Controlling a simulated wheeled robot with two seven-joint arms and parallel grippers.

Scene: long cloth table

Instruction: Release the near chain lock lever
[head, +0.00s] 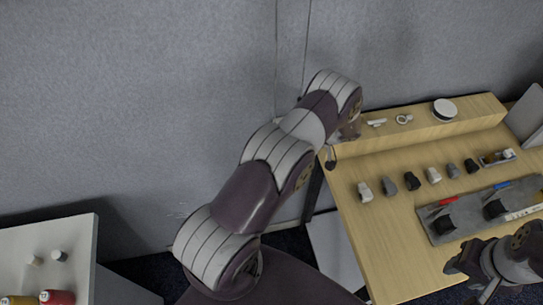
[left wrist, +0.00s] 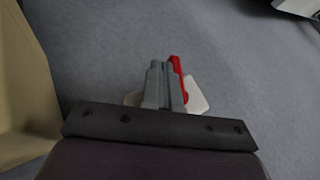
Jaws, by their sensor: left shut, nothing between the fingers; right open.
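In the left wrist view a red lever (left wrist: 177,68) stands upright beside a white plate (left wrist: 197,96) against the grey wall. I cannot tell whether this is the near chain lock. My left gripper (left wrist: 160,66) is shut and empty, just left of the red lever in that view. The fingers partly cover the white plate. Whether they touch the lever is not clear. In the head view my left arm reaches up toward the wall, and its fingers and the lock cannot be made out. My right gripper (head: 471,280) is open and empty at the lower right.
The wooden table (head: 365,240) at the right bears a row of small grey and black parts, a grey tray (head: 432,232) with tools, and a raised shelf (head: 450,128) with a white disc (head: 445,109). A white cabinet (head: 50,240) with bottles stands lower left.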

